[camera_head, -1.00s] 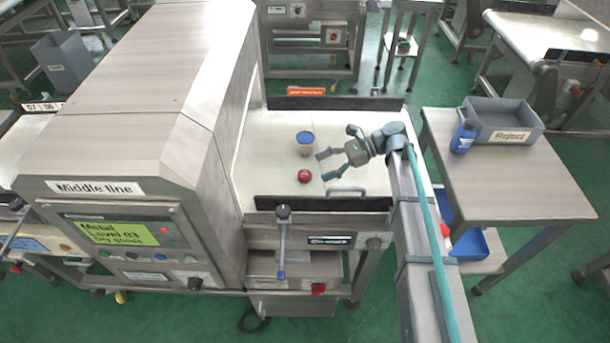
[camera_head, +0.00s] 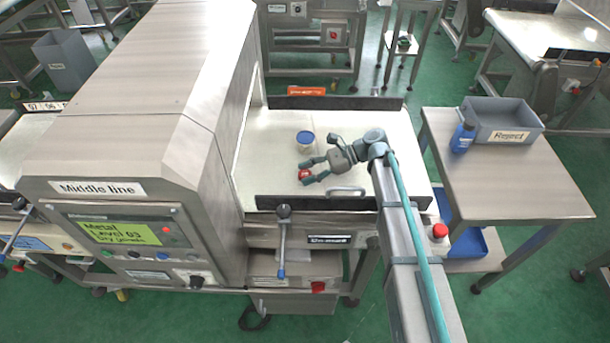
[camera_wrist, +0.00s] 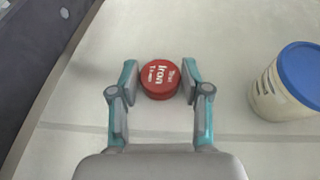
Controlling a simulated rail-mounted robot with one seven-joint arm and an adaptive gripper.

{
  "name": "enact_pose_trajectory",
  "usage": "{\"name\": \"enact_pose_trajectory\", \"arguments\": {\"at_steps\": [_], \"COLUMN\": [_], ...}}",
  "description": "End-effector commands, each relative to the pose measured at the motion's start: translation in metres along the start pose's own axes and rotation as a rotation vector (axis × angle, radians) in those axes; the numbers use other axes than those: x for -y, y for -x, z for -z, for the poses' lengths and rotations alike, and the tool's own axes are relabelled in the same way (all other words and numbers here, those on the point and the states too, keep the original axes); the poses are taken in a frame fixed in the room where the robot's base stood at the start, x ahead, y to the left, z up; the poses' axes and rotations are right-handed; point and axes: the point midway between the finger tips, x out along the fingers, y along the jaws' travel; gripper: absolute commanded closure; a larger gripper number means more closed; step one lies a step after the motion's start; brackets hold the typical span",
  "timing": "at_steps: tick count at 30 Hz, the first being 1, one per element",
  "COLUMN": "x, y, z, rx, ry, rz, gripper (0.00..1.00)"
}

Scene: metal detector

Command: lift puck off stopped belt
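The red puck (camera_head: 304,174) lies on the pale belt (camera_head: 270,150). In the wrist view the puck (camera_wrist: 160,79) shows white lettering that includes "Iron". My gripper (camera_head: 307,172) is low over the belt and open, with its fingers to either side of the puck. In the wrist view my gripper (camera_wrist: 160,78) has its two fingertips left and right of the puck, with small gaps showing. The puck sits between the tips, and no grip on it shows.
A tub with a blue lid (camera_head: 305,138) stands on the belt close beside my gripper, also in the wrist view (camera_wrist: 287,88). Dark guide rails (camera_head: 320,203) edge the belt. The metal detector housing (camera_head: 150,90) is at left. A grey Reject tray (camera_head: 505,118) sits on the side table at right.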

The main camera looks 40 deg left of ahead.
Motion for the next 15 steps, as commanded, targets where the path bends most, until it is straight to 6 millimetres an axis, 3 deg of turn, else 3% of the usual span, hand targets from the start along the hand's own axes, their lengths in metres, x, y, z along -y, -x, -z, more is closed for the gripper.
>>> {"name": "enact_pose_trajectory", "arguments": {"at_steps": [1,4,15], "x": [0.0000,0.0000,0.0000], "y": [0.0001,0.0001,0.0010], "z": [0.0000,0.0000,-0.0023], "rx": [0.000,0.000,0.000], "ry": [0.000,0.000,0.000], "rz": [0.000,0.000,0.000], "gripper": [0.66,0.83,0.83]}}
